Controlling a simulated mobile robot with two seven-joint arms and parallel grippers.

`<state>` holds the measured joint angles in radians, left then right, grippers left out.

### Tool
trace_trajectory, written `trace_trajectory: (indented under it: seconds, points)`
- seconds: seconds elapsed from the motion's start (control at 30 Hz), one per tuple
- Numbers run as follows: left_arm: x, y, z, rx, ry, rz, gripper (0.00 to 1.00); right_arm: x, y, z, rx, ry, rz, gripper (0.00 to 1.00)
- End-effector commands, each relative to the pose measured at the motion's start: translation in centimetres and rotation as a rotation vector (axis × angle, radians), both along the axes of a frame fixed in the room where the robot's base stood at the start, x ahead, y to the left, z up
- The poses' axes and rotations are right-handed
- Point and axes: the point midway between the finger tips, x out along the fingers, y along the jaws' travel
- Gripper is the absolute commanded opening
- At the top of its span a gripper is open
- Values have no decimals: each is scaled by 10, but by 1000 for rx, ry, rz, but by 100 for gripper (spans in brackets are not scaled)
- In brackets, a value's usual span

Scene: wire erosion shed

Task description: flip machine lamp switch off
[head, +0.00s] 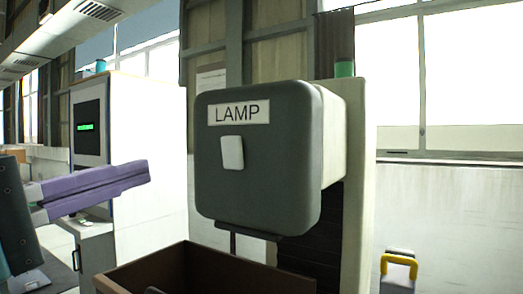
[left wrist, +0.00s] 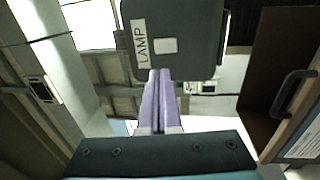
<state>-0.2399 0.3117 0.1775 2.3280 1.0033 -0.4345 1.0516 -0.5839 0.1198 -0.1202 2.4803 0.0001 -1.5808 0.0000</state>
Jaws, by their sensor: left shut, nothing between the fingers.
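The lamp switch box is a dark grey box (head: 255,185) with rounded edges and a white LAMP label (head: 239,112), in the middle of the head view. A white switch rocker (head: 232,152) sits on its front below the label. In the left wrist view the box (left wrist: 190,30) is at the top, with the rocker (left wrist: 165,45) beside the label. My left gripper (head: 146,172) has purple fingers, shut and empty, pointing right and standing to the left of the box in the head view. In the left wrist view its fingertips (left wrist: 160,74) appear just below the box's edge. My right gripper is not visible.
A brown open-topped container (head: 205,268) stands below the box; it also shows at right in the left wrist view (left wrist: 262,70). A white cabinet with a dark screen (head: 90,128) stands behind my left gripper. A yellow handle (head: 398,260) shows at lower right.

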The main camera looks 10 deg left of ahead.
Motion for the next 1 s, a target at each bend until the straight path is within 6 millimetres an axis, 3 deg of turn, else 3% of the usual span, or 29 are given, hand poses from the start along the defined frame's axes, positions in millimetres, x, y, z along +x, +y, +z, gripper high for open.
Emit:
trace_trajectory:
  seconds: [0.17, 0.6, 0.8, 1.0]
  points:
    - [20, -7, 8, -2, -2, 0, 0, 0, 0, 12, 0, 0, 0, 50]
    - [103, -38, 21, 1, 0, -1, 0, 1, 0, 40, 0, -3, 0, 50]
    - [123, -45, 22, 2, -1, -1, 0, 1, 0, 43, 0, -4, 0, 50]
    - [128, -47, 22, 1, 1, -1, 0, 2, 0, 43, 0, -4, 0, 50]
